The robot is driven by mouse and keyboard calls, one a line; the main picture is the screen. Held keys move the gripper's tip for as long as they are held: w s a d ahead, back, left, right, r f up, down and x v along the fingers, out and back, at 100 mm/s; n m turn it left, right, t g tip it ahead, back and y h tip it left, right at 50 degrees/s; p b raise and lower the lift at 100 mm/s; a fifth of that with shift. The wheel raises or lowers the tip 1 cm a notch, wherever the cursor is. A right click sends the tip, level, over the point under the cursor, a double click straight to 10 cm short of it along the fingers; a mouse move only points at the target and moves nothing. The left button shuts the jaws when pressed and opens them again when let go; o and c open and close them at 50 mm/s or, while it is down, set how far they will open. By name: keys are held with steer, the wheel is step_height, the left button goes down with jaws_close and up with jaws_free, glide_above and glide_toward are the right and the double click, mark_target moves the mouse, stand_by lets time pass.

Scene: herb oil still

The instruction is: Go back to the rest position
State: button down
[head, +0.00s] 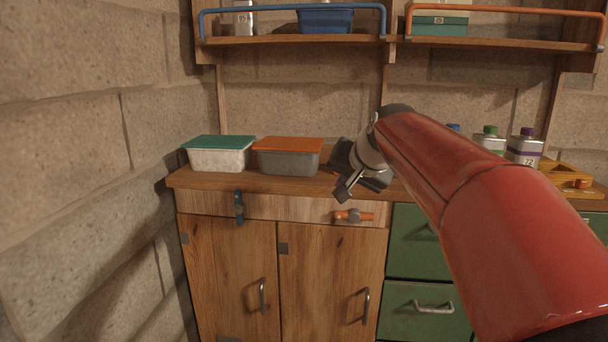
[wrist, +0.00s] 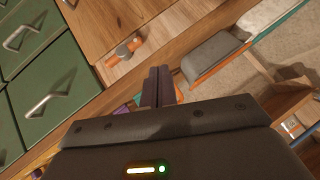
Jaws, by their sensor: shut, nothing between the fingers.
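My red arm reaches in from the lower right in the head view. My gripper (head: 344,194) is above the front edge of the wooden counter (head: 222,182), right of the orange-lidded box. In the wrist view the two dark fingers (wrist: 158,76) lie together with nothing between them. The gripper touches no object that I can make out. My arm hides part of the counter and the cabinet behind it.
A white box with a green lid (head: 220,154) and a grey box with an orange lid (head: 288,156) stand on the counter's left. Bottles (head: 525,148) stand at right. Shelves with rails (head: 290,40) hang above. An orange latch (head: 354,216) sits on the front, above cabinet doors.

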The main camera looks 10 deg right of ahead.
steer(key=s+a+f+n+g, duration=0.1)
steer(key=s+f+n, duration=0.1)
steer(key=s+f, duration=0.4)
steer(key=s+a+f+n+g+h, duration=0.1)
steer(key=s+f, duration=0.6)
steer(key=s, duration=0.6)
steer(key=s+a+f+n+g, duration=0.1)
steer(key=s+f+n+g, duration=0.1)
steer(key=s+f, duration=0.5)
steer(key=s, duration=0.3)
steer(key=shift+s+a+f+n, duration=0.2)
steer(key=shift+a+n, duration=0.1)
